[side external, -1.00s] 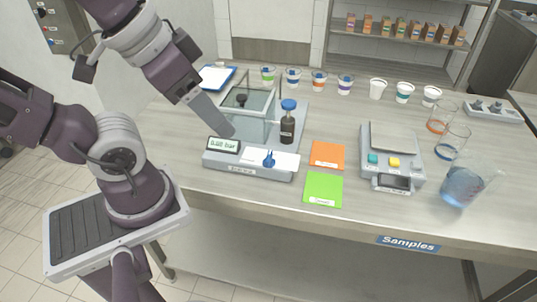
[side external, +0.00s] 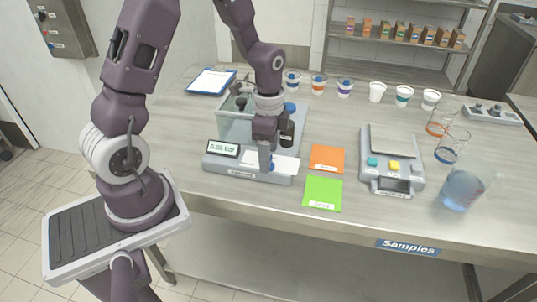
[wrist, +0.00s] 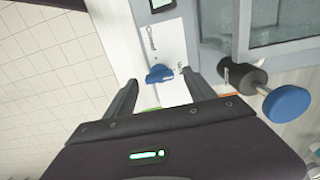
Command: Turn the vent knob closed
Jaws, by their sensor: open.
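The vent knob is a small blue knob (wrist: 160,74) on a white label plate (wrist: 165,45) with printed words at two positions, seen in the wrist view. My gripper (wrist: 158,88) is open, with one finger on either side of the knob and slightly short of it. In the side view my gripper (side external: 266,168) points down over the front panel of the grey device (side external: 225,162) and mostly hides the knob. I cannot tell whether the fingers touch it.
A black bottle with a blue cap (wrist: 287,104) stands close beside my gripper, behind the panel. The clear chamber (side external: 232,128) is behind it. Orange (side external: 327,157) and green (side external: 322,193) cards lie to the right, then a scale (side external: 392,165) and a pitcher (side external: 462,188).

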